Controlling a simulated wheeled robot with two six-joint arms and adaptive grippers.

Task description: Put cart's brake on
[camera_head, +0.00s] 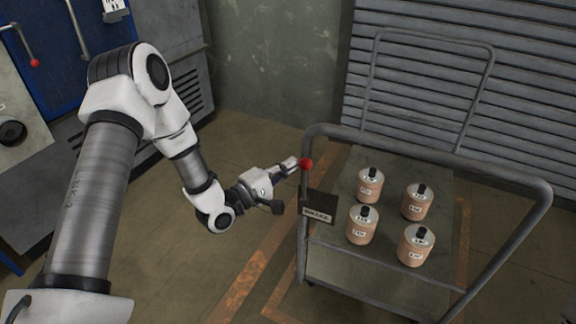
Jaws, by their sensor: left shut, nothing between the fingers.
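The cart (430,158) is a grey tube-framed trolley at the right, with a push handle at the near end and another frame at the far end. A red ball knob (306,164) sits at the left upright of the near handle, likely the brake lever's end. A dark plate with a label (318,207) hangs below it. My left gripper (296,165) is shut and empty, its fingertips at the left side of the red knob. I cannot tell whether they touch it. My right gripper is not in view.
Several pinkish cylinders with black tops (361,225) stand on the cart's deck. A grey machine with a blue door (40,60) and another red-knobbed lever (35,62) is at the left. A corrugated shutter (420,75) closes the back. Floor between is clear.

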